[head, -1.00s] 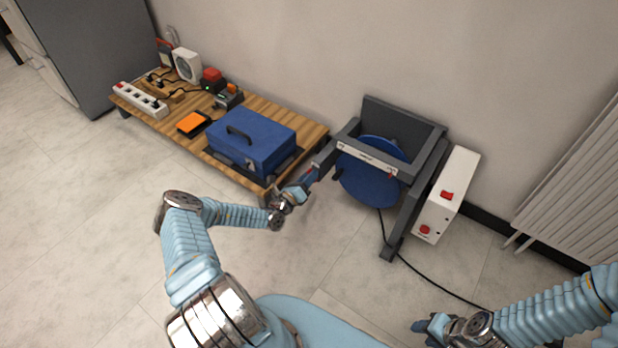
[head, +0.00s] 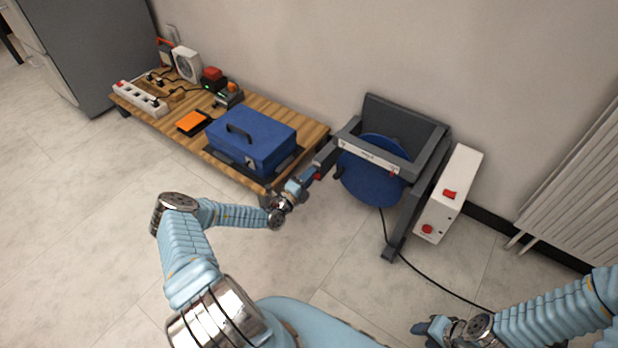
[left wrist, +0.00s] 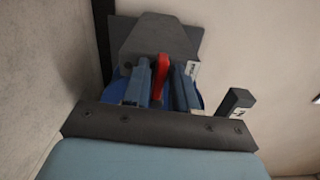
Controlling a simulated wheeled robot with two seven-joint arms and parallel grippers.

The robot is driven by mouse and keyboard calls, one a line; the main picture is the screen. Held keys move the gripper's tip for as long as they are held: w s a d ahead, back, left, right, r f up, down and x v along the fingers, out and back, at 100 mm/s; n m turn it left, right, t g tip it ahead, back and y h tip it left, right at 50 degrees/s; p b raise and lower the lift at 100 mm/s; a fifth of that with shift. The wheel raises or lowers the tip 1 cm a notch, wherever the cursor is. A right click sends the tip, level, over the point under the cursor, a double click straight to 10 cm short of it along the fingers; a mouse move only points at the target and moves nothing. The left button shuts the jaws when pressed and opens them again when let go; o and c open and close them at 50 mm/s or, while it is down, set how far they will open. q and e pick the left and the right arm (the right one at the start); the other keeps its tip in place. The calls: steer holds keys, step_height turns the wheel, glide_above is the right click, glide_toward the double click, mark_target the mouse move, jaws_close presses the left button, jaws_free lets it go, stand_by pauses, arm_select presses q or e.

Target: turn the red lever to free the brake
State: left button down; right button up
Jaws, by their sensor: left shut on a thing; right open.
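The red lever (left wrist: 160,74) stands between the two fingers of my left gripper in the left wrist view. In the head view a small red part of the lever (head: 317,176) shows at the fingertips, by the left side of the grey frame with the blue wheel (head: 372,180). My left gripper (head: 306,182) is shut on the lever; its fingers (left wrist: 160,88) also show in the left wrist view. The lever's lower part is hidden there. My right gripper (head: 424,328) is open and empty, low at the right above the floor.
A white box (head: 448,195) with red controls stands right of the frame. A black cable (head: 430,281) runs over the floor. A low wooden table (head: 300,118) with a blue toolbox (head: 252,141) stands left of my left gripper. A radiator (head: 580,170) is at the right.

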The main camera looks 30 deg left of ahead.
arm_select(q)
steer(key=shift+s+f+n, duration=0.1)
steer(key=shift+n, duration=0.3)
steer(key=c, duration=1.2)
jaws_free()
steer(key=shift+o, duration=0.2)
steer(key=s+a+p, duration=0.1)
steer(key=s, duration=1.2)
steer(key=shift+s, duration=0.4)
